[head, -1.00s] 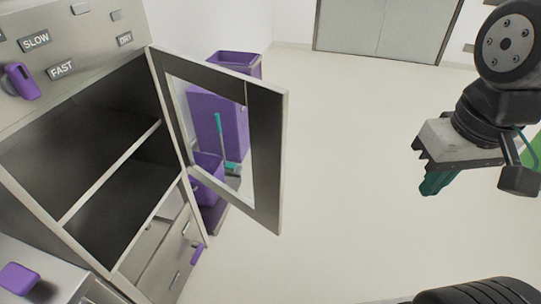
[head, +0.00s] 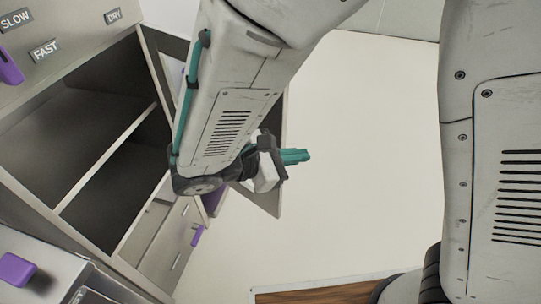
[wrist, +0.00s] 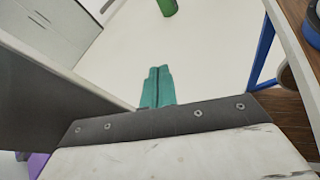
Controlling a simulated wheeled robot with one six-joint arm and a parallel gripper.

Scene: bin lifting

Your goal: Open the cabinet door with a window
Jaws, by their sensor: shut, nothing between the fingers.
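The cabinet (head: 108,160) stands at the left in the head view, with its dark, empty shelves exposed. Its windowed door (head: 270,202) is swung wide open; my arm covers most of it, and only its edges and lower corner show. My gripper (head: 303,156) has teal fingers pressed together and empty. It is in front of the door's lower outer part in the picture, pointing right, away from the shelves. Whether it touches the door I cannot tell. In the wrist view the shut fingers (wrist: 158,87) point over bare floor, with a dark grey panel, likely the door, close at left.
Drawers with a purple handle (head: 197,235) sit below the shelves. Another purple handle (head: 17,270) is at the lower left. A wood-topped surface (head: 325,292) is at the bottom. The wrist view shows a blue table leg (wrist: 262,55) at right and a green cylinder (wrist: 168,7) ahead.

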